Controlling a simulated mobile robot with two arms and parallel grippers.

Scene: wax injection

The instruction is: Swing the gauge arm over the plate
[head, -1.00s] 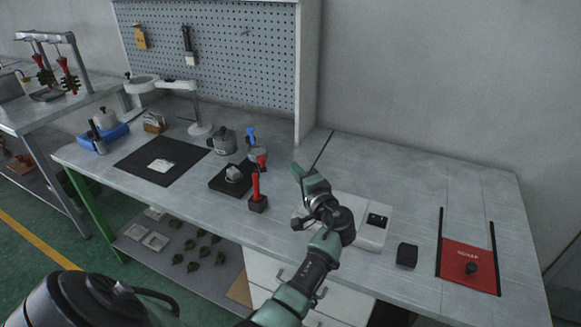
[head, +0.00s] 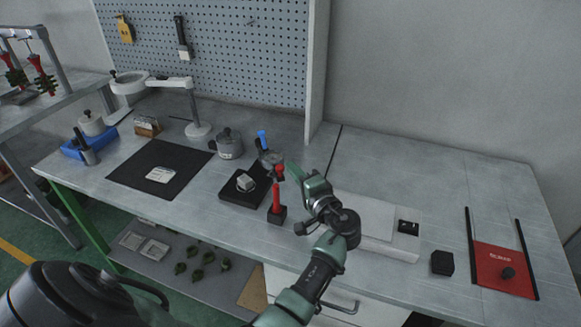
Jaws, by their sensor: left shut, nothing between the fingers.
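A red post on a black block base (head: 277,214) stands on the bench. A red-tipped piece shows at its top, with a grey round part (head: 270,158) and a blue handle behind; I take this group for the gauge and its arm, but cannot tell how they join. A black square plate (head: 232,199) with a small pale block (head: 246,183) on it lies just left of the post. The arm's red tip is right of the pale block. My left gripper (head: 296,172) is shut and empty, just right of the red tip; I cannot tell whether they touch. My right gripper is out of view.
A lidded grey pot (head: 229,145) stands behind the plate. A black mat (head: 133,181) with a pale item lies left. A white device (head: 377,226) is behind my wrist; a black block (head: 442,263) and red board (head: 505,272) are at right. The back right bench is clear.

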